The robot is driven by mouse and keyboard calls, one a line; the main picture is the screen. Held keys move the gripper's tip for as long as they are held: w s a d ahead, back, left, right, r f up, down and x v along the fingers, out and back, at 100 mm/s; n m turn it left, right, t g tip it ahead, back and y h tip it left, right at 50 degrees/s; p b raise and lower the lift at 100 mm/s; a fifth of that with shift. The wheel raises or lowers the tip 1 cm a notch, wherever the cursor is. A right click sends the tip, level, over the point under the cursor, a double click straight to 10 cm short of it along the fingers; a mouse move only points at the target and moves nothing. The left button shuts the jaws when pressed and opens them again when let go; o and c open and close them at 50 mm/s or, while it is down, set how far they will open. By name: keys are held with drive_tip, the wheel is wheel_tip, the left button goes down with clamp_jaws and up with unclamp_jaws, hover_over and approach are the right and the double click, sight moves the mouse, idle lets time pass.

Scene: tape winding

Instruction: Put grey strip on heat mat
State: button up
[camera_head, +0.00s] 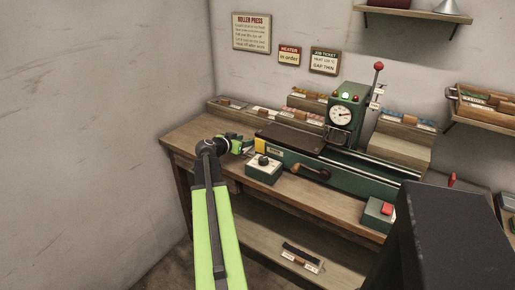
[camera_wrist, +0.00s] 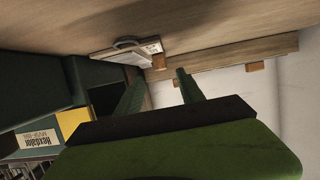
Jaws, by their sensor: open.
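My gripper (camera_head: 245,147) is at the left end of the bench, open, with nothing visible between its fingers. In the wrist view my gripper (camera_wrist: 163,74) shows two dark green fingers spread apart. Beyond them is a pale labelled holder (camera_wrist: 118,52) with a curved grey piece (camera_wrist: 128,43) on it, apart from the fingers; I cannot tell if this is the grey strip. A flat dark brown plate (camera_head: 290,137), possibly the heat mat, lies right of my gripper in front of the press. Nothing shows lying on it.
The green press (camera_head: 345,117) with a dial and red-knobbed lever stands behind the plate. A knob box (camera_head: 264,169) sits at the bench front, near my gripper. Strip racks (camera_head: 230,108) line the back. A red-button box (camera_head: 379,213) stands at the right.

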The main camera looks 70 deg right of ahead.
sight(250, 138)
drive_tip(key=b+x, duration=0.1)
drive_tip(key=x, duration=0.4)
drive_tip(key=shift+w+d+f+b, duration=0.1)
drive_tip(key=shift+w+d+b, duration=0.05)
drive_tip(key=shift+b, duration=0.25)
drive_tip(key=shift+c, duration=0.3)
clamp_jaws()
